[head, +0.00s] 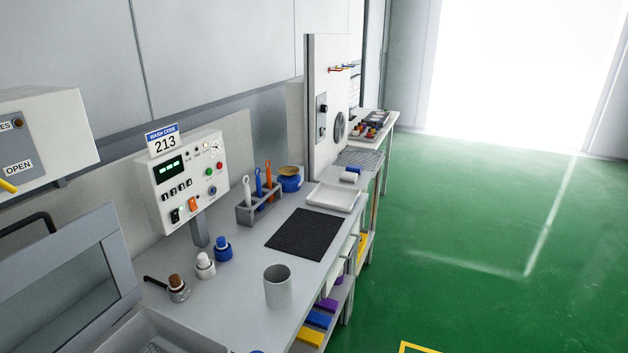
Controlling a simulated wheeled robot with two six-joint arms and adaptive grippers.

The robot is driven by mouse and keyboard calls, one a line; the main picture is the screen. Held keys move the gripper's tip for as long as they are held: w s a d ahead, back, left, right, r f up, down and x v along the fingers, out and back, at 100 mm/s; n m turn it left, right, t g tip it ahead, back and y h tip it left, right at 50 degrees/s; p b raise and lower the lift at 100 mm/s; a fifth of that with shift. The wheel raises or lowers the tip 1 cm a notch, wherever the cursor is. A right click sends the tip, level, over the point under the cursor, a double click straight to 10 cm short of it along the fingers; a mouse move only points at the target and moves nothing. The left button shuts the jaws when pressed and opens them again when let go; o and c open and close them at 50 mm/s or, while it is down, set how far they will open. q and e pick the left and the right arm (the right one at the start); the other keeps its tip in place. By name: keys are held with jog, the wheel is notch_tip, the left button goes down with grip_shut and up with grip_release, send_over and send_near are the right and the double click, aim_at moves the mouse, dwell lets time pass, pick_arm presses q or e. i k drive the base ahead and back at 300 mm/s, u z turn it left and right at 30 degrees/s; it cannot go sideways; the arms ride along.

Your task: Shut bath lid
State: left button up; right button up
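The bath lid (128,265) is a grey-framed panel with a dark see-through pane at the lower left. It stands raised and tilted, with a black bar handle (30,221) near its upper edge. Below and right of it, the bath (205,342) shows only partly at the bottom edge; its grey rim and some mesh inside are visible. The bath looks open. Neither of my grippers is in view.
Small bottles (222,249), a grey cup (278,291) and a black mat (325,236) lie right of the bath. A wall box (45,125) marked OPEN hangs upper left.

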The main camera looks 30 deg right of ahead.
aim_at(21, 269)
jog(key=u, duration=2)
jog(key=k, duration=0.6)
jog(key=z, duration=0.2)
